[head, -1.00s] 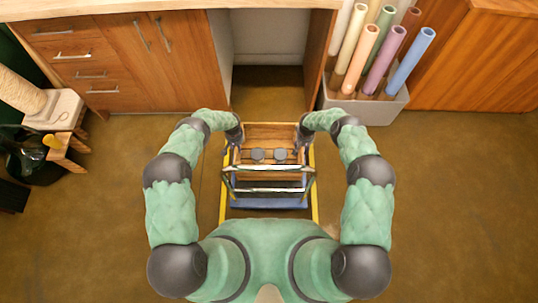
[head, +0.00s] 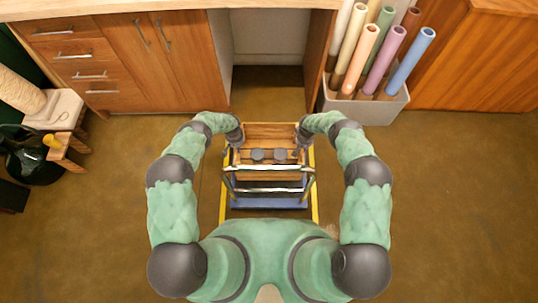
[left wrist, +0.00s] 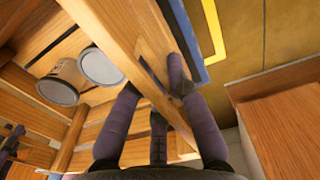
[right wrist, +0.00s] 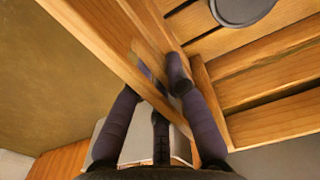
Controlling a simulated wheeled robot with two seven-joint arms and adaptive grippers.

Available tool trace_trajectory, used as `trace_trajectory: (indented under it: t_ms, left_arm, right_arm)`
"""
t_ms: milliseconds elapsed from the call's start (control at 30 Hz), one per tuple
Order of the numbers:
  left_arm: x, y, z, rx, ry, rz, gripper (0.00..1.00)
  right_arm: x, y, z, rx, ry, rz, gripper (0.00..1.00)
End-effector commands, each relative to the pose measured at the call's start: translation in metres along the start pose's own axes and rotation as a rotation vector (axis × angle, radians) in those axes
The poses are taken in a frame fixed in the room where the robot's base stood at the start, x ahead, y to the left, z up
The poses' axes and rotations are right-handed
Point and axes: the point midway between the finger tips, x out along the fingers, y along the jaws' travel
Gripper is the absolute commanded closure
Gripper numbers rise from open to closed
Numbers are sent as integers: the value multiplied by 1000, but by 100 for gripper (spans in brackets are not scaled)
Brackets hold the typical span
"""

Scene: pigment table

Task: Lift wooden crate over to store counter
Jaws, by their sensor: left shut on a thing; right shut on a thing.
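The wooden crate (head: 270,131) is between my two arms in the head view, above a cart with a blue deck and yellow edge. Two grey-lidded jars (head: 257,154) are inside it. My left gripper (head: 238,141) is shut on the crate's left side wall; in the left wrist view its fingers (left wrist: 150,95) straddle that wall at a slot. My right gripper (head: 301,141) is shut on the right side wall; in the right wrist view its fingers (right wrist: 155,90) straddle that wall at its slot. The wooden store counter (head: 130,8) runs along the top of the head view.
The cart (head: 268,203) has a metal handle rail on my side. A bin (head: 362,108) of coloured rolls stands right of the counter's open bay (head: 268,88). A small stand (head: 60,108) is at the left. The floor between is clear.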

Motion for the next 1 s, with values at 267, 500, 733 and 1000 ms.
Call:
trace_trajectory:
  t_ms: [267,500,733,1000]
  left_arm:
    - [-4,0,-2,-1,4,-1,100]
    - [-13,0,-2,0,4,-1,100]
    - [-28,0,-3,-1,4,-1,100]
    - [-46,0,-2,0,4,0,100]
  right_arm:
    - [-4,0,-2,1,4,1,100]
    - [-13,0,-2,1,4,1,100]
    - [-28,0,-2,1,4,1,100]
    - [-46,0,-2,1,4,0,100]
